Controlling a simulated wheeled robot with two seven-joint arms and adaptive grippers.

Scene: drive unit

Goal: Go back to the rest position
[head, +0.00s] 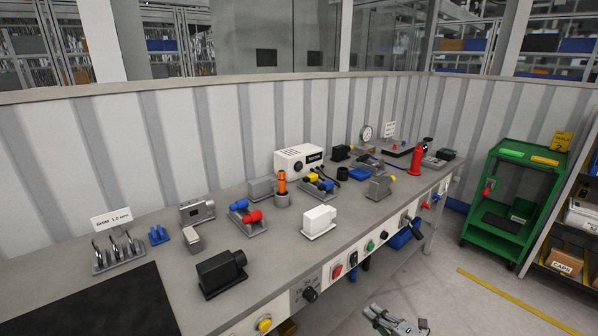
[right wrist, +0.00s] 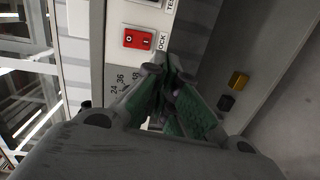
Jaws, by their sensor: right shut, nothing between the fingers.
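My right gripper (head: 376,312) is low in the head view, in front of the bench and below its front panel. It is shut and empty. In the right wrist view its green-padded fingers (right wrist: 166,98) meet at the tips. They appear in front of the panel with a red rocker switch (right wrist: 141,39) and a dial scale marked with numbers. My left gripper shows in neither view.
The grey workbench (head: 265,262) carries motor housings, a white box and a red bottle. A green cart (head: 509,201) and shelf stand right. The floor (head: 470,310) between is clear.

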